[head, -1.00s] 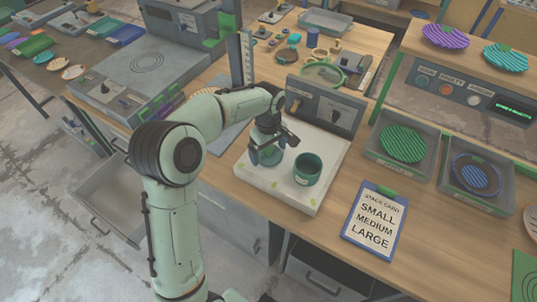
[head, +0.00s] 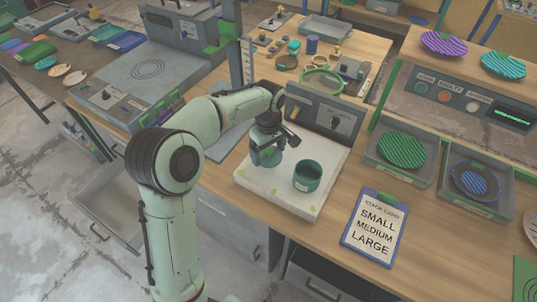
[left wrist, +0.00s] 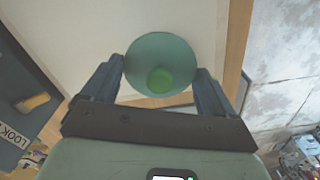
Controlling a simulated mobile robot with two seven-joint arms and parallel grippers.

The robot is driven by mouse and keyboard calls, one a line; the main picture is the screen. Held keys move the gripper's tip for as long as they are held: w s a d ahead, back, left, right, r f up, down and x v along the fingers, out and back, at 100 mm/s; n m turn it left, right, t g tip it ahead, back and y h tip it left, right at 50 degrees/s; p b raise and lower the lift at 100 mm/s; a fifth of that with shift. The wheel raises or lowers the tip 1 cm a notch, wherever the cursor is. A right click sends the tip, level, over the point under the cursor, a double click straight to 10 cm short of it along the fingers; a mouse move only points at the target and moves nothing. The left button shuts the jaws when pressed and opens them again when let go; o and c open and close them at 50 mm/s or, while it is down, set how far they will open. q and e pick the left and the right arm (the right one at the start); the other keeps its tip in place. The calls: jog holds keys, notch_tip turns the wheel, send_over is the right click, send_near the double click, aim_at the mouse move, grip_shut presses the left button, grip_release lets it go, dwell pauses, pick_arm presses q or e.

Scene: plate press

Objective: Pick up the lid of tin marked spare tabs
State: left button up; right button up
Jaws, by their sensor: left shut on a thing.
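The lid is a teal disc (head: 267,158) with a green knob, which shows clearly in the left wrist view (left wrist: 148,50). My left gripper (head: 268,150) is shut on it, with one finger at each side of the rim. The lid hangs over the left part of a white board (head: 283,204), and looks a little above it. The dark teal tin (head: 308,180) stands open and upright on the board, to the right of the lid. It has a small pale label, too small to read. My right gripper is out of view.
A stack card (head: 373,228) lies to the right on the wooden table. Two grey trays with striped plates (head: 403,150) stand farther right. A ringed grey press bed (head: 147,63) is at the back left.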

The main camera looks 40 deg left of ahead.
aim_at(269, 150)
pick_arm(q)
notch_tip(269, 150, up, 17)
jog(key=p, duration=0.3)
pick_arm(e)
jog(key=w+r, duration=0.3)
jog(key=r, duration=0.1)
pick_arm(q)
jog(key=w+d+f+b, duration=0.1)
jog(key=d+f, duration=0.6)
jog(key=d, duration=0.6)
jog(key=shift+w+f+b, duration=0.2)
jog(key=shift+f+b, duration=1.85)
jog(key=shift+f, duration=1.05)
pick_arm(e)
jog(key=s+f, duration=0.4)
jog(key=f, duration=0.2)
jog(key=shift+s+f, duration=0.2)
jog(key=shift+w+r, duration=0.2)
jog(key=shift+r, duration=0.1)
pick_arm(q)
jog(key=shift+f+p, duration=0.15)
jog(key=shift+p, duration=0.2)
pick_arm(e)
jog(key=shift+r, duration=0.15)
pick_arm(q)
jog(key=o, duration=0.8)
